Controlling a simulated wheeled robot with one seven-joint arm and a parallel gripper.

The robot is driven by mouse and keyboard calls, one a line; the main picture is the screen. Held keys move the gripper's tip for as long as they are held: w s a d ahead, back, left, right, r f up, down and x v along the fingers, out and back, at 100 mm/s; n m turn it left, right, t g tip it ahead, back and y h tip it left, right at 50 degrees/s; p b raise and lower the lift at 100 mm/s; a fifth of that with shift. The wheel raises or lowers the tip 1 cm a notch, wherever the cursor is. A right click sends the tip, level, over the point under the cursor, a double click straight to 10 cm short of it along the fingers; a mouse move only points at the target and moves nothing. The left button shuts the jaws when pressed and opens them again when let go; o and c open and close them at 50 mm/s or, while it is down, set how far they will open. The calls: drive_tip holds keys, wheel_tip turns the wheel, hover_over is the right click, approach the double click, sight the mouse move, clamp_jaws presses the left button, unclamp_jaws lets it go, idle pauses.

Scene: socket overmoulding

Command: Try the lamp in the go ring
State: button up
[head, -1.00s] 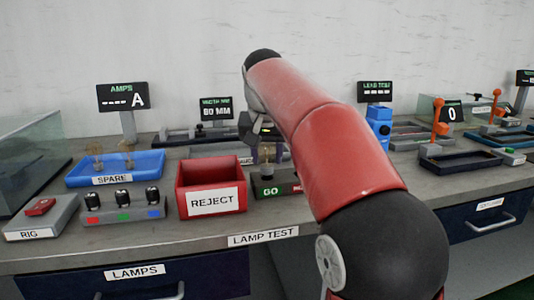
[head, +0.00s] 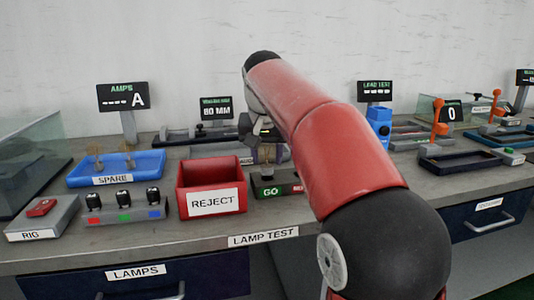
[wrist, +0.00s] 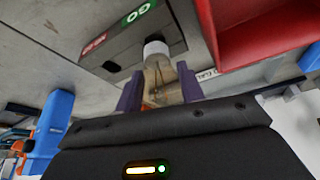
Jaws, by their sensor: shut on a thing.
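The lamp (wrist: 160,78), a clear glass bulb with a pale metal cap, is between the two purple fingers of my gripper (wrist: 158,92). My gripper is shut on the glass, and the cap points at the gauge block. The grey gauge block (wrist: 185,32) has a green GO label and a red label. The cap overlaps the GO end of the block, so the go ring is hidden; I cannot tell if the cap is in it. A dark hole (wrist: 112,66) shows near the red label. In the head view the block (head: 289,178) stands right of the reject bin, partly behind my arm.
The red reject bin (head: 212,201) is close beside the block. A blue SPARE tray (head: 113,179) holds lamps at the left. A rig (head: 40,218) and a rack with several dark pieces (head: 122,214) stand in front. The amps display (head: 123,96) shows dashes.

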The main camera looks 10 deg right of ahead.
drive_tip(key=shift+f+b, duration=0.35)
drive_tip(key=shift+f, duration=0.15)
idle(1.0)
drive_tip(key=shift+r, duration=0.1)
drive_tip(key=shift+r+p, duration=0.35)
drive_tip(key=shift+p, duration=0.25)
drive_tip(key=shift+p, duration=0.4)
idle(1.2)
drive_tip(key=shift+f+b, duration=0.3)
drive_tip(key=shift+f, duration=0.05)
idle(0.4)
drive_tip(key=shift+r, duration=0.1)
idle(0.6)
drive_tip(key=shift+r+p, duration=0.3)
